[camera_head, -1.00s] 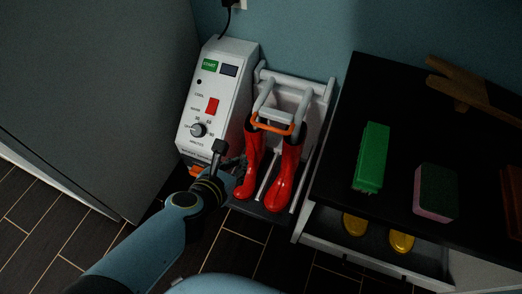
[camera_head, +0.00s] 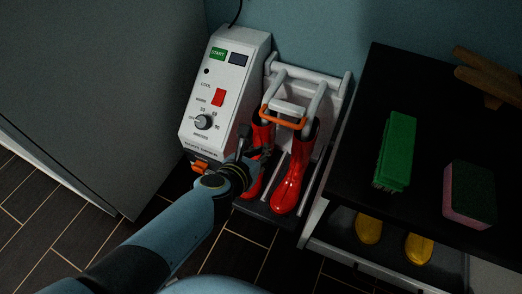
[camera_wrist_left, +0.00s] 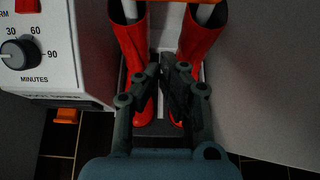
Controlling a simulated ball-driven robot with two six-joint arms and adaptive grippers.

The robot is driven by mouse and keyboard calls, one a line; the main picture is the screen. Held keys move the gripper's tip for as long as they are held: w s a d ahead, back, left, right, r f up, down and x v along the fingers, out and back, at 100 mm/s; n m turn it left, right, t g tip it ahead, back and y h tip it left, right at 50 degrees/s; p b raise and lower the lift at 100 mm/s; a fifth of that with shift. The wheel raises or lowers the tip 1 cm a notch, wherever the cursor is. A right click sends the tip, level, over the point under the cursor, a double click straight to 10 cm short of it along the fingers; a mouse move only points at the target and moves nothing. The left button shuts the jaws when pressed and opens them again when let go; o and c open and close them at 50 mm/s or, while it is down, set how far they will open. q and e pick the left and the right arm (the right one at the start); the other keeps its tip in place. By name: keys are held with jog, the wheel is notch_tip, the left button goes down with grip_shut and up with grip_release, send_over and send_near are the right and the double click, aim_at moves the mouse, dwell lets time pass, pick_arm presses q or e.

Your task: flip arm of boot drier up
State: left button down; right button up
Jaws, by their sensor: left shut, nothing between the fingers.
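The boot drier has a white control box (camera_head: 222,95) with a dial, a red switch and a green START label. To its right is the drier's rack with a white tubular arm (camera_head: 287,106) and an orange handle bar (camera_head: 284,117). Two red boots (camera_head: 293,175) stand below the arm, its tubes reaching into their tops; they also show in the left wrist view (camera_wrist_left: 199,45). My left gripper (camera_head: 262,152) is in front of the left boot, below the orange bar. In the left wrist view its fingers (camera_wrist_left: 168,62) are shut and empty. My right gripper is not in view.
A black-topped cabinet (camera_head: 350,184) stands close on the right, carrying a green brush (camera_head: 396,150), a sponge (camera_head: 470,192) and a wooden item (camera_head: 490,75). Yellow boots (camera_head: 369,227) sit in its open lower part. A grey panel (camera_head: 95,90) is at left.

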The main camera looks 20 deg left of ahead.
pick_arm(q)
jog(key=f+b+x, duration=0.1)
jog(key=b+x, duration=0.2)
jog(key=x, duration=0.4)
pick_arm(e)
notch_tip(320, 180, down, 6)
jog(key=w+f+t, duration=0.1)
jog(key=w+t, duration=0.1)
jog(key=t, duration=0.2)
pick_arm(q)
jog(key=shift+w+r+p, duration=0.25)
jog(key=shift+r+p, duration=0.75)
jog(key=shift+r, duration=0.1)
jog(key=shift+w+r+p, duration=0.2)
jog(key=shift+r+p, duration=0.75)
jog(key=shift+r, duration=0.1)
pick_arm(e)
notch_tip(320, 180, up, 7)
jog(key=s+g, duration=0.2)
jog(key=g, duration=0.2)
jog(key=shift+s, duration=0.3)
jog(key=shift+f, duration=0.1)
